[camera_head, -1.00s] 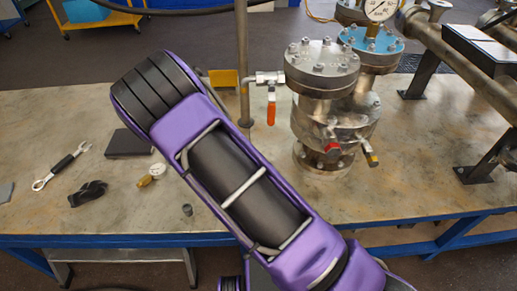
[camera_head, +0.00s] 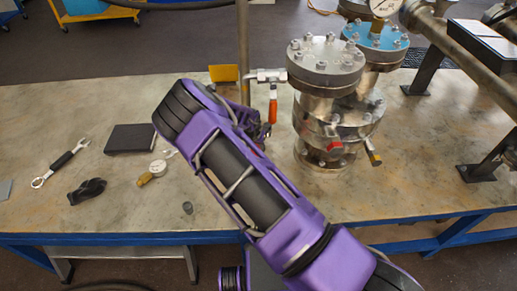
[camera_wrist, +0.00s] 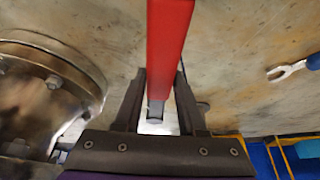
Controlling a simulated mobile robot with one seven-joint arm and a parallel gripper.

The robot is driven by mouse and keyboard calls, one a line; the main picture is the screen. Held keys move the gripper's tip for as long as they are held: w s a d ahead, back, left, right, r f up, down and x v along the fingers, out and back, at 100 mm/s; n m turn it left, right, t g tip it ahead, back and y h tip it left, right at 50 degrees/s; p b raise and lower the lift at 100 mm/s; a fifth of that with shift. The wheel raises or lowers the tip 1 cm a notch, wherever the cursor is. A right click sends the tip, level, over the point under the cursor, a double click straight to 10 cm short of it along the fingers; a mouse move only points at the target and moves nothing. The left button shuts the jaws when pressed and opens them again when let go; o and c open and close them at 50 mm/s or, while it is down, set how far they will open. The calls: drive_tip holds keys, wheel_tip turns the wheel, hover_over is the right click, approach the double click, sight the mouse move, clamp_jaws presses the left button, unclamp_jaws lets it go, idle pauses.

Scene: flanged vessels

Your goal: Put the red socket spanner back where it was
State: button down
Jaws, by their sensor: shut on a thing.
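The red socket spanner (camera_wrist: 168,45) shows in the wrist view as a long red bar running up from between my fingers to the top edge. My gripper (camera_wrist: 160,80) is shut on it, with one dark finger on each side. A short metal end (camera_wrist: 155,109) shows below the red part.
The flanged vessel (camera_head: 325,90) stands just right of my gripper; its flange (camera_wrist: 45,95) fills the wrist view's left. A black-handled spanner (camera_head: 62,161), black box (camera_head: 130,138), brass fitting (camera_head: 150,174) and small grey part (camera_head: 187,208) lie on the bench (camera_head: 120,215).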

drive_tip(key=shift+w+d, duration=0.3)
drive_tip(key=shift+w, duration=0.35)
drive_tip(key=shift+w+d+f, duration=0.1)
drive_tip(key=shift+w+f, duration=0.1)
drive_tip(key=shift+w, duration=0.05)
drive_tip(key=shift+f, duration=1.6)
drive_tip(key=shift+c, duration=2.4)
unclamp_jaws()
drive_tip(key=p+v, duration=0.1)
drive_tip(key=v, duration=1.1)
